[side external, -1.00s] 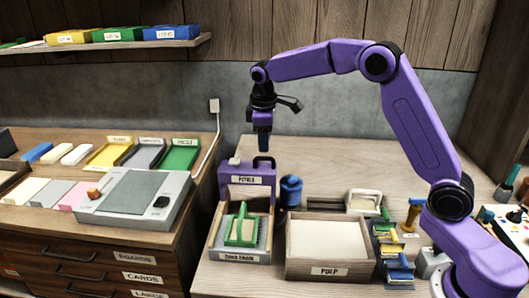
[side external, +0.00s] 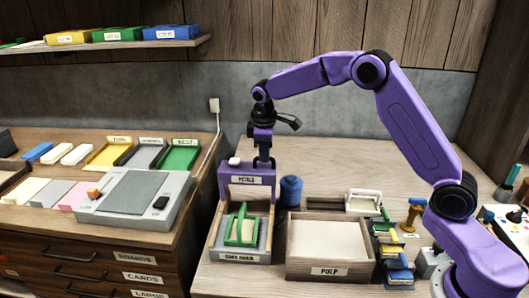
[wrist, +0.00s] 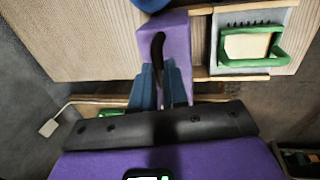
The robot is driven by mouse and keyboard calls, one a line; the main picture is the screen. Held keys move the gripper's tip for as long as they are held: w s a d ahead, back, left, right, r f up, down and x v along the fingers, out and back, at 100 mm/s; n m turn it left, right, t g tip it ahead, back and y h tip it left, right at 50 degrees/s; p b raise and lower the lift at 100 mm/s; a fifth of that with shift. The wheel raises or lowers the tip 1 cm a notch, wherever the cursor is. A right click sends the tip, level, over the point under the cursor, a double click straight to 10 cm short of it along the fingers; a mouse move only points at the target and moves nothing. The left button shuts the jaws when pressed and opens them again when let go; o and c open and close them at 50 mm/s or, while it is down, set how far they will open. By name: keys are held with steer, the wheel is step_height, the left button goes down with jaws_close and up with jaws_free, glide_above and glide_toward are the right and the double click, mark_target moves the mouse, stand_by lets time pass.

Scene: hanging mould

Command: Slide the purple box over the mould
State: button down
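The purple box (side external: 234,183), labelled PETALS, stands at the back end of the drain tray (side external: 241,257). Its black handle (wrist: 157,46) is on top, with a small white piece beside it. The mould, a green frame with a handle (side external: 241,228), sits on the tray in front of the box. It also shows at the upper right in the wrist view (wrist: 251,46). My gripper (side external: 263,160) points down at the box's handle. In the wrist view its blue fingers (wrist: 158,72) lie on either side of the handle; whether they press on it is unclear.
A blue round container (side external: 291,190) stands close to the right of the box. A wooden PULP tray (side external: 330,271) is right of the drain tray. A grey machine (side external: 137,197) stands on the left bench.

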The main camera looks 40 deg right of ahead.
steer(key=s+a, duration=1)
steer(key=a, duration=0.1)
steer(key=shift+s, duration=0.3)
steer(key=c, duration=1.3)
jaws_free()
steer(key=shift+o, duration=0.8)
steer(key=shift+d, duration=0.1)
step_height(320, 180, up, 17)
steer(key=s+a, duration=0.2)
steer(key=shift+s+a, duration=0.2)
